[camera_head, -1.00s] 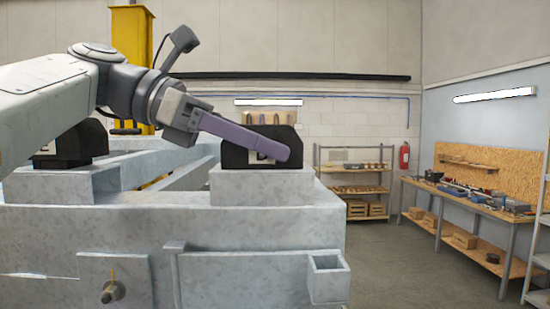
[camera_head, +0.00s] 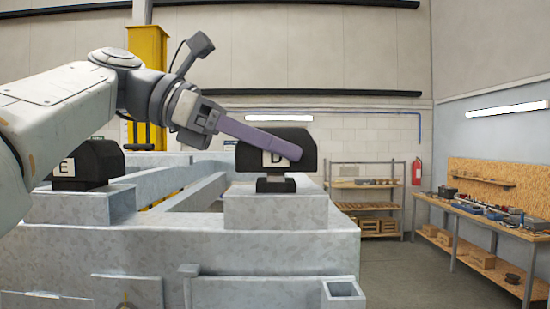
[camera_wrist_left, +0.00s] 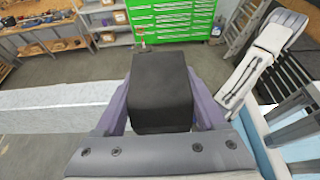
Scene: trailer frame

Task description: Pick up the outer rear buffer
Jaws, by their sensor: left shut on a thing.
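The black buffer marked D (camera_head: 262,137) is above the right pale metal block (camera_head: 290,212) of the trailer frame in the head view. A narrow black stem and small foot show under it; I cannot tell whether the foot touches the block. My left gripper (camera_head: 288,150), with long purple fingers, is shut on this buffer, one finger across its lettered face. In the left wrist view the buffer (camera_wrist_left: 160,90) fills the space between both fingers. Another black buffer, marked E (camera_head: 95,160), sits on the left block (camera_head: 85,208). My right gripper is not in view.
A yellow post (camera_head: 146,60) stands behind the frame. A shelf rack (camera_head: 365,205), fire extinguisher (camera_head: 416,172) and workbench (camera_head: 480,225) stand off to the right. A green cabinet (camera_wrist_left: 170,18) shows in the wrist view. Floor is free right of the frame.

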